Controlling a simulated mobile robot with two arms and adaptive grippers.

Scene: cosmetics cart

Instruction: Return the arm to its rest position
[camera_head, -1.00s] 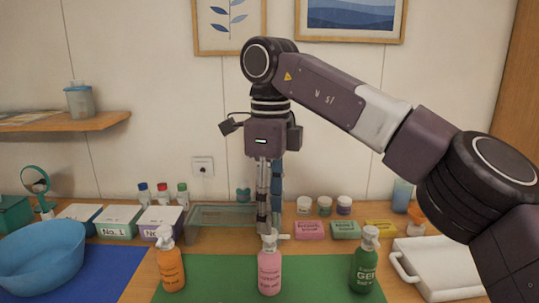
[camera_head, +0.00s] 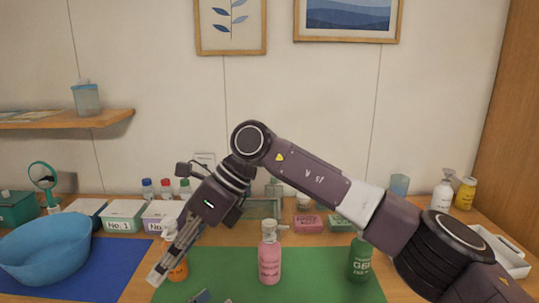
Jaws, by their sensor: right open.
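My right arm comes in from the right edge and reaches across the middle of the view. Its gripper (camera_head: 166,268) points down and to the left, over the front left of the table. The gripper is open with nothing held. Its fingers overlap the orange spray bottle (camera_head: 180,272) in the picture and hide much of it; I cannot tell whether they touch. A small dark grey part (camera_head: 207,297) shows at the bottom edge; it may be the tip of my left gripper, but too little shows to tell.
A pink pump bottle (camera_head: 270,258) and a green bottle (camera_head: 361,262) stand upright on the green mat (camera_head: 315,278). Boxes and jars line the back. A white tray (camera_head: 512,258) is at right.

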